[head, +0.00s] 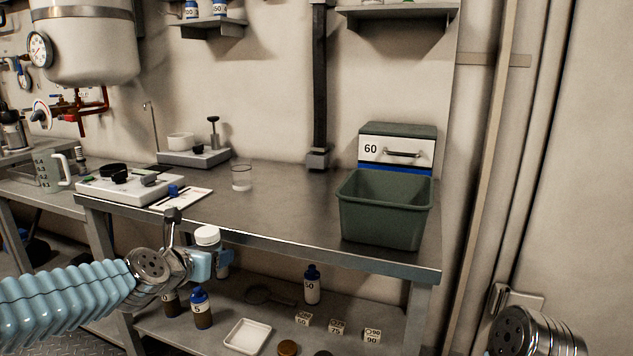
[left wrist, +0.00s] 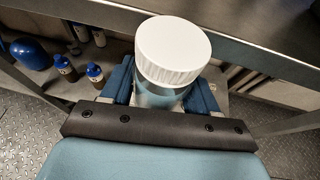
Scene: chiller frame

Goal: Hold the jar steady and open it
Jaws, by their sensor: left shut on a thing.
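The jar (head: 221,262) has a white screw lid (head: 207,236) and a clear, pale body. My left gripper (head: 215,263) is shut around the jar's body, and the jar is upright in front of the bench's front edge. In the left wrist view the white lid (left wrist: 173,50) is on the jar, and the blue fingers (left wrist: 160,88) are on both sides of the body below it. My right arm shows only as a metal link at the lower right of the head view; its gripper is out of frame.
The steel bench (head: 300,205) holds a green bin (head: 385,215), a glass beaker (head: 242,178) and a white device (head: 130,186). The lower shelf carries blue-capped bottles (head: 201,308), a white tray (head: 247,336) and numbered blocks (head: 337,327). The bench's middle is clear.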

